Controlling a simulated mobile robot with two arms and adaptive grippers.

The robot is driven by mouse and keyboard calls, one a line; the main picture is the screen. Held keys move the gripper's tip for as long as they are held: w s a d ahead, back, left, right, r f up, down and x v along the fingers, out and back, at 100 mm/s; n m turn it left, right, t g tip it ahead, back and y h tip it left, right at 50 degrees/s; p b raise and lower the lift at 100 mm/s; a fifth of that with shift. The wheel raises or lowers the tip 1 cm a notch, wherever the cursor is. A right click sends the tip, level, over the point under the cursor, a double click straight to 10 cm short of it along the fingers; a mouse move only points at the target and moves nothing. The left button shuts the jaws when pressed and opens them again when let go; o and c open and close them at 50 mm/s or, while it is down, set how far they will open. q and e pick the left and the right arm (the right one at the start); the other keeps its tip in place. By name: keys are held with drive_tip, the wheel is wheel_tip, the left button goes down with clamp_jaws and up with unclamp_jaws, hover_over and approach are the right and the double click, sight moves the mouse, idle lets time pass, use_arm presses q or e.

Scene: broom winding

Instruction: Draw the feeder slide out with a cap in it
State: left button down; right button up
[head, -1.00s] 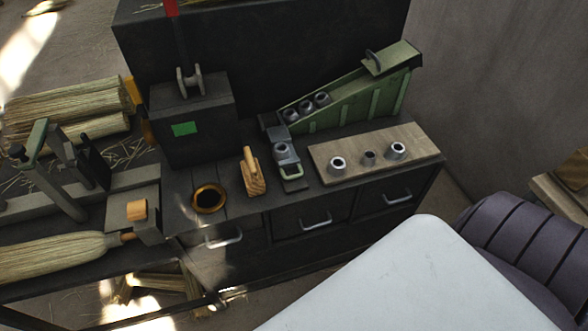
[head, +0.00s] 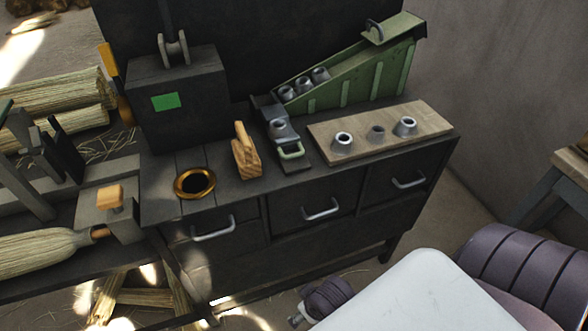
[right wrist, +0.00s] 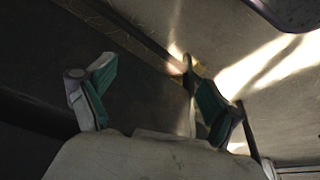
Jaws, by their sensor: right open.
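The feeder is a sloping green chute (head: 345,82) on the bench, with several grey caps (head: 303,85) in a row on its lower part. At its low end is the grey feeder slide (head: 285,139), with a pale green loop handle (head: 291,151) facing the bench front. A grey cap (head: 277,126) shows at the slide, behind the handle. My right gripper (right wrist: 150,85) is open and empty in the right wrist view, over dark surfaces and the floor, away from the slide. My left gripper is not in view.
Drawers with bar handles (head: 320,210) front the bench. A broom (head: 45,248) lies at left.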

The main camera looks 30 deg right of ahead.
drive_tip(key=w+d+r+m+t+b, duration=0.1)
drive_tip(key=w+r+t+b, duration=0.1)
drive_tip(key=w+r+b, duration=0.3)
drive_tip(key=m+t+h, duration=0.3)
drive_tip(key=t+h, duration=0.1)
drive_tip(key=t, duration=0.8)
approach(294, 154)
drive_tip(key=shift+m+h, duration=0.3)
drive_tip(key=x, duration=1)
drive_tip(key=shift+w+a+f+b, duration=0.1)
drive_tip(key=shift+f+b, duration=0.2)
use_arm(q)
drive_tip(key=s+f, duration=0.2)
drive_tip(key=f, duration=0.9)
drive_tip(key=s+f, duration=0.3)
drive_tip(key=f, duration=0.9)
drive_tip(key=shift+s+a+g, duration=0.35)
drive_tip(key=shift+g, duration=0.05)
